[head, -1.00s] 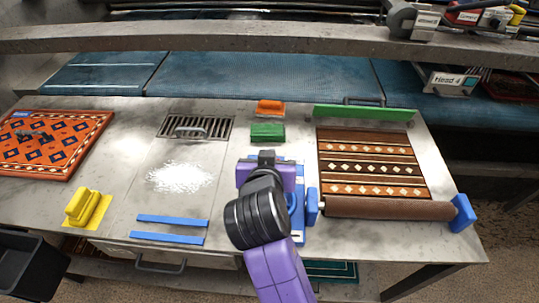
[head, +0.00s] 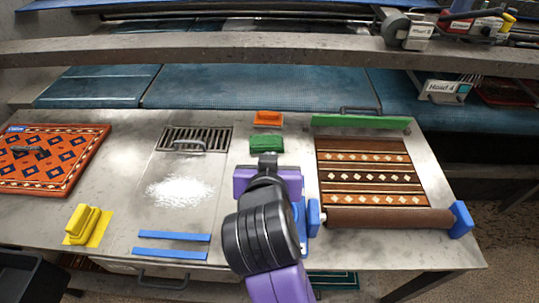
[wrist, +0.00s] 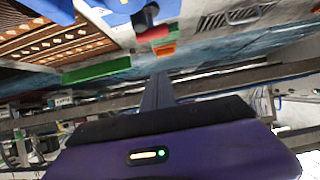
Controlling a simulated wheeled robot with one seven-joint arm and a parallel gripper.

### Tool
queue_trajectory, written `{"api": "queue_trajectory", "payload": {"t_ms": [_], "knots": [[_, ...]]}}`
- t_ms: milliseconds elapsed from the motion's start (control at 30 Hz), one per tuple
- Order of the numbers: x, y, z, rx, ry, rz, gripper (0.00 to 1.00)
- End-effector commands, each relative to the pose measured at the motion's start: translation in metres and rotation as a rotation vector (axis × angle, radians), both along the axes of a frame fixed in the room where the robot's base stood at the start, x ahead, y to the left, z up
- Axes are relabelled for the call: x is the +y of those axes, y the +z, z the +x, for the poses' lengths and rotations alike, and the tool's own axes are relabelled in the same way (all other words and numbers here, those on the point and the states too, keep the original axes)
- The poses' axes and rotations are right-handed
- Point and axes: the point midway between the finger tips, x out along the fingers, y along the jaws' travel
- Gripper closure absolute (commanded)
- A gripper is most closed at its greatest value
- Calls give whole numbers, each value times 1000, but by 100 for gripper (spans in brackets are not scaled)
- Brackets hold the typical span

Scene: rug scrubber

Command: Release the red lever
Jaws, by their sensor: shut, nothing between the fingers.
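The red lever (wrist: 153,33) shows small near the top of the wrist view, with a black knob (wrist: 147,14) beside it and blue parts (wrist: 115,10) around it. In the head view the lever is hidden behind my arm; only edges of the blue device (head: 302,225) show to its right. My gripper (head: 268,160) is over the middle of the table, its fingers pointing away from me. In the wrist view my gripper (wrist: 156,88) is shut and empty, with the lever beyond its fingertips. I cannot tell the exact gap, but no contact shows.
A striped brown rug (head: 370,170) lies right, partly rolled, with a green bar (head: 361,122) behind. A green block (head: 267,144) and orange block (head: 268,118) stand behind my gripper. White powder (head: 180,191), a grate (head: 195,138), blue strips (head: 172,245) and a yellow brush (head: 83,222) are left.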

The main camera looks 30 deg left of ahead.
Motion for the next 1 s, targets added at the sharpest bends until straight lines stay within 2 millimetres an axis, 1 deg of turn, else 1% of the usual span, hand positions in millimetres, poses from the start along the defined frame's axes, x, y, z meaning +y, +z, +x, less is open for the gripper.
{"api": "queue_trajectory", "payload": {"t_ms": [100, 300, 900, 1000], "knots": [[-8, 9, -13, 0, 0, 2, 100], [-14, 17, -24, 1, 0, 1, 100], [-15, 17, -24, -1, 1, -3, 100], [-10, 24, -23, -31, 19, 7, 100]]}}
